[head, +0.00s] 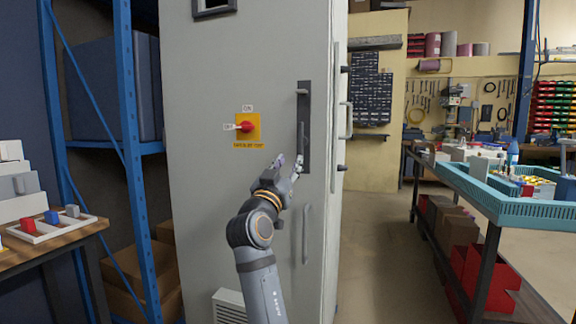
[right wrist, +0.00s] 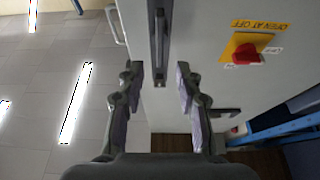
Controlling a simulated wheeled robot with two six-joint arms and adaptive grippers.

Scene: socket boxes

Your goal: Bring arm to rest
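My right gripper (head: 287,163) is open in front of the grey cabinet (head: 265,50), beside the lower part of its dark vertical door handle (head: 304,125). In the right wrist view its two fingers (right wrist: 160,78) stand wide apart with nothing gripped. The handle (right wrist: 158,35) shows beyond the fingertips, its end lined up with the gap, and the fingers do not close on it. The cabinet door looks shut. My left gripper is not in view.
A red rotary switch (head: 246,127) on a yellow plate sits on the cabinet, left of the handle. A blue shelf rack (head: 128,100) and wooden table (head: 50,245) stand left. A workbench with a teal tray (head: 500,205) stands right. The aisle floor (head: 380,250) is clear.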

